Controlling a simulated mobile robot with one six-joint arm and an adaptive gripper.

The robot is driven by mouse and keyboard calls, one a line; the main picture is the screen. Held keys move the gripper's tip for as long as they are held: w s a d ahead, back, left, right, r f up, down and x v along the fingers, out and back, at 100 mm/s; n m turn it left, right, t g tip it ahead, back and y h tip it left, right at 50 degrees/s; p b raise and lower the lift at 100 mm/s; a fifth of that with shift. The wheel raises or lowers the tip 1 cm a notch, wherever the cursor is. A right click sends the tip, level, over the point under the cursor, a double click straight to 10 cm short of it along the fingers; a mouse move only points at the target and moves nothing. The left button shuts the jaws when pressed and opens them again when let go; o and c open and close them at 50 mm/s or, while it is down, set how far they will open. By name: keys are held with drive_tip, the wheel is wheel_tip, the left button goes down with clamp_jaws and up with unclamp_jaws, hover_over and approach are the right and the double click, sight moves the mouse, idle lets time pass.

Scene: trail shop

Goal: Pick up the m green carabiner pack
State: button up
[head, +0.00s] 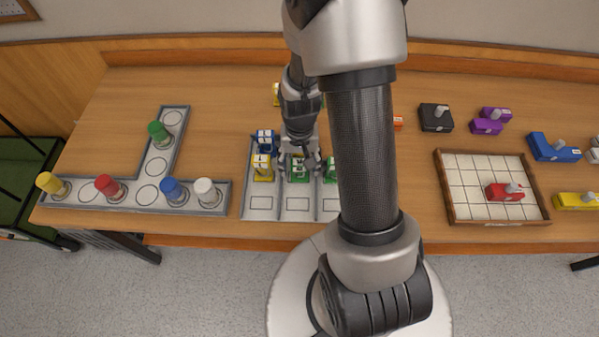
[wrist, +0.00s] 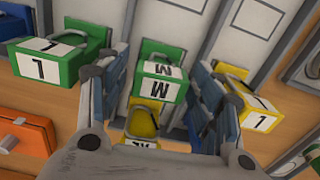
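The green carabiner pack marked M (wrist: 160,82) stands in the middle column of the grey tray, and the middle green pack (head: 298,174) shows in the head view. My gripper (head: 298,160) is over that column. In the wrist view, my gripper (wrist: 160,85) is open, with one finger on each side of the green M pack and no clear grip on it. A yellow pack (wrist: 143,122), with its label partly hidden by my gripper, is close behind the green M pack.
A green pack (wrist: 45,62) and a yellow pack (wrist: 258,112) stand in the columns on either side, close to my fingers. The grey tray (head: 262,214) has bare slots at its front. An orange item (wrist: 25,135) lies nearby.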

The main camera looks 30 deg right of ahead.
clamp_jaws()
idle(0.6)
